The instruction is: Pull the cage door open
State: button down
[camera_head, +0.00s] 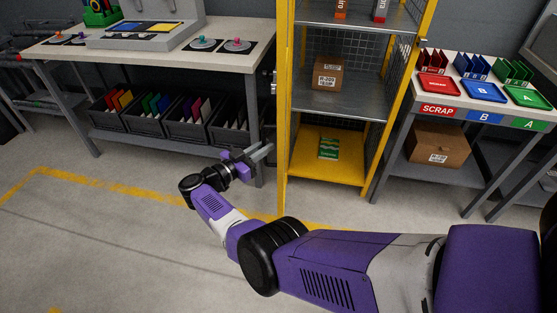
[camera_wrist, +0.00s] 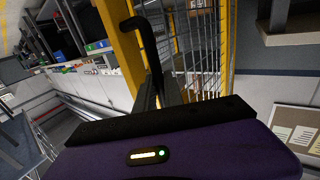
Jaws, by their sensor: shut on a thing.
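The yellow-framed cage (camera_head: 365,187) stands in the middle of the head view with its front uncovered. The cage door (camera_head: 283,120) shows almost edge-on at its left side, swung out; its yellow frame (camera_wrist: 122,50) and wire mesh (camera_wrist: 205,50) fill the top of the wrist view. A black bent door handle (camera_wrist: 147,38) runs down between my fingers. My gripper (camera_head: 265,150) is beside the door's outer edge; in the wrist view my gripper (camera_wrist: 160,88) is shut on the handle. The exact grip contact is partly hidden.
A workbench (camera_head: 225,58) with dark bins (camera_head: 184,118) below stands close left of the door. A sorting table (camera_head: 480,95) stands right of the cage. Cartons (camera_head: 328,72) and a green pack (camera_head: 328,148) sit inside. Floor in front is clear, with a yellow line (camera_head: 120,186).

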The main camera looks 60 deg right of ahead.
jog(key=w+a+b, duration=0.2)
jog(key=w+b, duration=0.4)
jog(key=b, duration=0.1)
jog(key=shift+w, duration=0.2)
jog(key=shift+a+r, duration=0.1)
jog(key=shift+r, duration=0.05)
jog(key=c, duration=1.5)
grip_release()
jog(key=shift+o, duration=0.2)
jog(key=shift+a+b, duration=0.1)
jog(key=shift+b, duration=0.2)
jog(key=w+a+b, duration=0.1)
jog(key=a+b, duration=0.1)
jog(key=a, duration=0.5)
jog(key=shift+w+a, duration=0.25)
